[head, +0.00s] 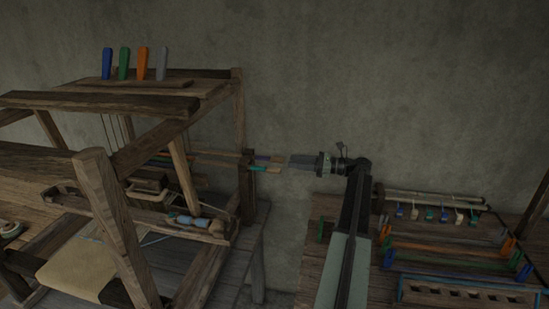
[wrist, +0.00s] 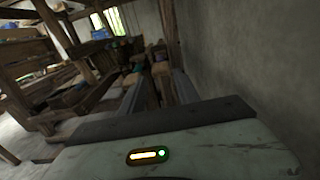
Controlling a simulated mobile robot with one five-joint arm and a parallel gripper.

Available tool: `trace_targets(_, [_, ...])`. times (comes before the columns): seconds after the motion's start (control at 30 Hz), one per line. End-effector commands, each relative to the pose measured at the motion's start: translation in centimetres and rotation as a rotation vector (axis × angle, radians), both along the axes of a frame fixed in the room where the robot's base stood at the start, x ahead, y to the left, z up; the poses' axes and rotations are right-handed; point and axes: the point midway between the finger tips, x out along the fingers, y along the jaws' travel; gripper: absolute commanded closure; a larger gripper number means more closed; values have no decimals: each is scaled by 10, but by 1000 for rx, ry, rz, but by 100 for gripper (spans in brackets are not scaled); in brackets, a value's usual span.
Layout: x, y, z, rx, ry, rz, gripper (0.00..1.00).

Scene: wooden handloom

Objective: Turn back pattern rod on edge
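Two pattern rods jut from the right side of the wooden loom (head: 240,120): an upper one with a purple section (head: 262,157) and a lower one with a teal section (head: 257,168). Both have tan ends. My gripper (head: 289,162) is just right of these ends, pointing left at them. In the wrist view its two grey fingers (wrist: 156,90) stand apart with a dark gap between them. A tan rod end (wrist: 160,68) shows ahead, near the gap. I cannot tell whether a finger touches a rod. Which edge each rod rests on is too small to tell.
Blue, green, orange and grey pegs (head: 123,64) stand on the loom's top. A side table (head: 310,260) at right holds colored rods (head: 450,248), a roller with small tabs (head: 435,198) and a blue rack (head: 465,290). The wall (wrist: 245,60) is close on the right in the wrist view.

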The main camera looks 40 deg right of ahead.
Motion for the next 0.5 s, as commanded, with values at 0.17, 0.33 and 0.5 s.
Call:
trace_targets(0.17, [9,6,0,0,0,-4,62])
trace_targets(0.33, [34,21,0,0,0,-4,62])
trace_targets(0.5, [57,35,0,0,0,-5,62])
